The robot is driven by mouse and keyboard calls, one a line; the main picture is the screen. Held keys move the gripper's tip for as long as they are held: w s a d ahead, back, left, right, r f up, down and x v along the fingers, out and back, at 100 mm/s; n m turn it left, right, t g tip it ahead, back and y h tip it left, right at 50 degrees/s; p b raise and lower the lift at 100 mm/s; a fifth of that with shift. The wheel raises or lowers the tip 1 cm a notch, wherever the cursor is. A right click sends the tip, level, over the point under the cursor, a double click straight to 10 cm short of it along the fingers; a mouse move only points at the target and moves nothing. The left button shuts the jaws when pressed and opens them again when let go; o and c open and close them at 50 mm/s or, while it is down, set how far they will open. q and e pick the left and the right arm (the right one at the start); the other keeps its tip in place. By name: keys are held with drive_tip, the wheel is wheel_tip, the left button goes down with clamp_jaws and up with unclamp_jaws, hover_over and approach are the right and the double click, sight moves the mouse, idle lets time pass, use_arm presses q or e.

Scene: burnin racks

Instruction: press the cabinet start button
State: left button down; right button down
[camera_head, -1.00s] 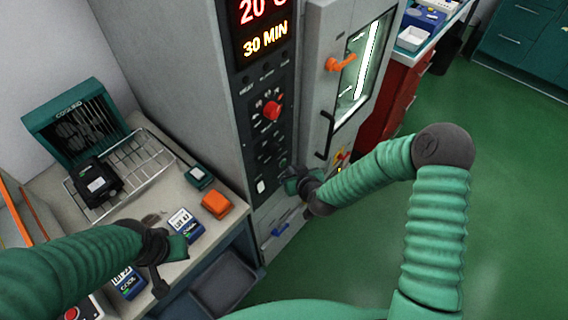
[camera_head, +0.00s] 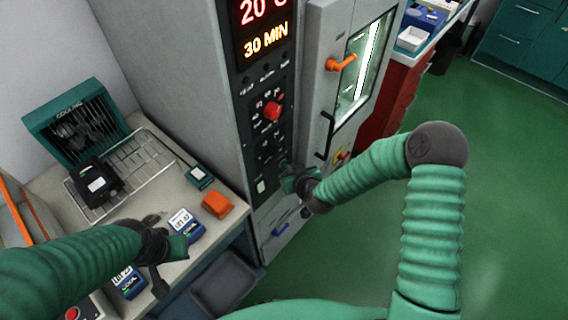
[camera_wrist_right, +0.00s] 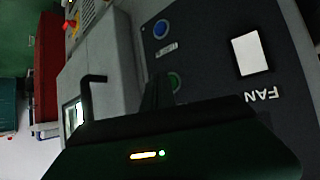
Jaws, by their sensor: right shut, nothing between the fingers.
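The cabinet's dark control panel (camera_head: 268,130) carries a red knob (camera_head: 272,110) and smaller controls below it. My right gripper (camera_head: 287,176) is shut and empty at the lower part of this panel. In the right wrist view a green-ringed button (camera_wrist_right: 174,82) lies right by the dark fingers (camera_wrist_right: 158,88), which partly cover it; contact cannot be told. A blue button (camera_wrist_right: 161,29) and a white switch (camera_wrist_right: 250,53) by the word FAN show on the same panel. My left gripper (camera_head: 172,262) is over the bench at lower left; its jaw state is unclear.
The display (camera_head: 263,28) reads 20 and 30 MIN. The bench (camera_head: 215,245) holds a cooling rack (camera_head: 135,165), an orange block (camera_head: 217,204) and blue-labelled items (camera_head: 187,226). Green floor is clear at right.

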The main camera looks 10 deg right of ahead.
drive_tip(key=shift+w+a, duration=0.25)
drive_tip(key=shift+w, duration=0.1)
idle(0.7)
use_arm(q)
drive_tip(key=shift+r, duration=0.1)
use_arm(e)
drive_tip(key=shift+s+d, duration=0.5)
drive_tip(key=shift+s, duration=0.15)
use_arm(q)
drive_tip(key=shift+r, duration=0.15)
use_arm(e)
drive_tip(key=s+d, duration=0.1)
drive_tip(key=s, duration=0.1)
drive_tip(key=s+d, duration=0.2)
idle(0.7)
